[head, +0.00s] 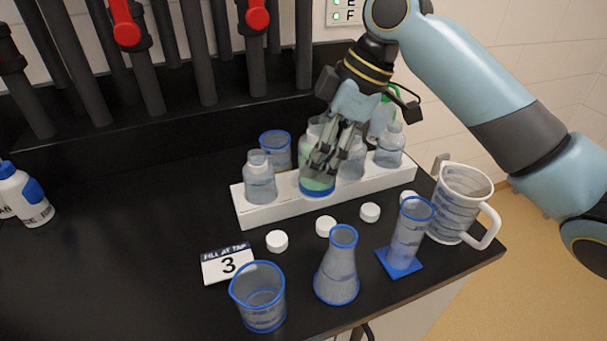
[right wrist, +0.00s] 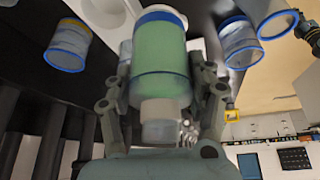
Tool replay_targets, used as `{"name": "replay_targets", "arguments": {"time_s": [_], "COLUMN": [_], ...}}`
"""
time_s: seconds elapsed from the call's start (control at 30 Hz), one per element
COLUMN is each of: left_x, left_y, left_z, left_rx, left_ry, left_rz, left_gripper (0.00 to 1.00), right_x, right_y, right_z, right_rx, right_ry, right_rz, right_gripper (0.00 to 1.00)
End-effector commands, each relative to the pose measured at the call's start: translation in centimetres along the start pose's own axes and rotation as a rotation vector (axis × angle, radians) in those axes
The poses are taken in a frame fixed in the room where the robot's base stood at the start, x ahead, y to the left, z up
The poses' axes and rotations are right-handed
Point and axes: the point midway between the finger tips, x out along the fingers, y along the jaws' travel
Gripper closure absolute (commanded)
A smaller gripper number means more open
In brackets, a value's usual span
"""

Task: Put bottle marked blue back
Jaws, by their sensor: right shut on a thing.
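The bottle marked blue (head: 317,187) has a blue band near its base and green liquid inside. My right gripper (head: 325,155) is shut on it from above and holds it upright at the white rack (head: 285,209). I cannot tell whether its base is in a slot or just above the rack. In the right wrist view the green-filled bottle (right wrist: 160,55) is between the two fingers. Other clear bottles stand in the rack: one at the left end (head: 260,180), one right of the gripper (head: 353,162) and one at the right end (head: 390,147). My left gripper is not in view.
In front of the rack are white caps (head: 277,241), a beaker (head: 260,298), a conical flask (head: 337,268), a measuring cylinder (head: 409,235) and a jug (head: 459,205). Another beaker (head: 275,148) stands behind. The left counter is mostly clear.

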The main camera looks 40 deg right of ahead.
Motion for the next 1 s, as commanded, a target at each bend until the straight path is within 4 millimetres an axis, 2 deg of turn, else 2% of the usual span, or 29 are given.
{"name": "replay_targets", "arguments": {"time_s": [0.03,0.2,0.4,0.53,0.73,1.0], "left_x": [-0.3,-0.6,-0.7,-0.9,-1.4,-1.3], "left_y": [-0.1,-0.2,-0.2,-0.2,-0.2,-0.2], "left_z": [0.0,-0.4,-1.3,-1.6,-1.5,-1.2], "left_rx": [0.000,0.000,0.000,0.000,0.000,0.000], "left_ry": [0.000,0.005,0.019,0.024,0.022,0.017], "left_rz": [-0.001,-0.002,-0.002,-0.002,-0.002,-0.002], "left_gripper": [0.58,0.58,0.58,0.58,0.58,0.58], "right_x": [0.6,3.1,4.8,5.7,8.3,8.7], "right_y": [1.4,5.5,8.2,8.5,8.5,8.5], "right_z": [0.0,0.5,0.9,1.3,2.4,2.6], "right_rx": [0.005,0.004,0.001,0.000,0.000,-0.002], "right_ry": [0.003,0.002,0.002,0.000,0.001,0.001], "right_rz": [-0.001,0.000,0.000,-0.002,-0.001,0.001], "right_gripper": [0.94,0.94,0.94,0.94,0.94,0.94]}}
